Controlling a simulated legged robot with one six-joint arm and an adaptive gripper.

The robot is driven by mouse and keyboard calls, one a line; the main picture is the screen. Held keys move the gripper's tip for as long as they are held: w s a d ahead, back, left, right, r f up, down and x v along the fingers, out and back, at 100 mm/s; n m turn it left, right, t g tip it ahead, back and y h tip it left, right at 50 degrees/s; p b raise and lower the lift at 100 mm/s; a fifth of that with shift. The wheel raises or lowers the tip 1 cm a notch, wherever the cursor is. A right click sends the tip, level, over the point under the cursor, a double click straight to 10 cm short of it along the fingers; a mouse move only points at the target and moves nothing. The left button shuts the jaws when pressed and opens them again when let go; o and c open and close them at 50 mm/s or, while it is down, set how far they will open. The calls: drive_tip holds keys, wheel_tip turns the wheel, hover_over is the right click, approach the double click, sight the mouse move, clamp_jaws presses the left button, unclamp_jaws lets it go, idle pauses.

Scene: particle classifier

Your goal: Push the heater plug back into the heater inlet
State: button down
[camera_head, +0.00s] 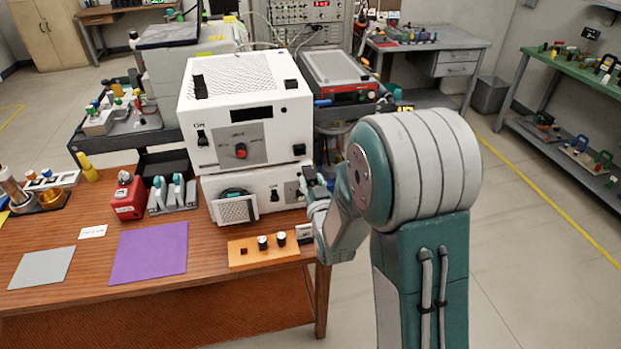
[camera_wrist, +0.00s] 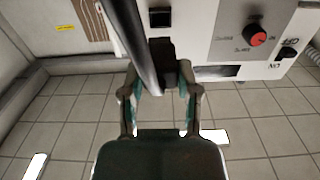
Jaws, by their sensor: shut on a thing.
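The white heater unit (camera_head: 245,110) is the upper box of a stack on the wooden table, with a red knob on its front. A black square opening (camera_head: 299,149), apparently the heater inlet, is at its lower right; it also shows in the wrist view (camera_wrist: 160,18). My gripper (camera_head: 308,183) is at the right of the stack, low in front of it. In the wrist view my gripper (camera_wrist: 160,80) is shut on a dark plug (camera_wrist: 162,52) with a thick black cable. The plug appears apart from the opening; its front end is hard to make out.
A lower white unit (camera_head: 263,200) is under the heater. An orange board with knobs (camera_head: 262,260) and a purple mat (camera_head: 149,253) lie on the wooden table (camera_head: 215,280). A red-fronted device (camera_head: 340,85) stands behind my arm. Open floor lies to the right.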

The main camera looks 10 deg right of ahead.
sight(306, 167)
drive_tip(key=shift+a, duration=0.2)
drive_tip(key=shift+w+d+f, duration=0.1)
drive_tip(key=shift+w+d, duration=0.05)
drive_tip(key=shift+w, duration=0.55)
drive_tip(key=shift+w+d, duration=0.1)
drive_tip(key=shift+w, duration=0.55)
drive_tip(key=shift+w+a, duration=0.15)
drive_tip(key=shift+w, duration=1.4)
drive_tip(key=shift+w, duration=1.35)
drive_tip(key=shift+c, duration=1.3)
unclamp_jaws()
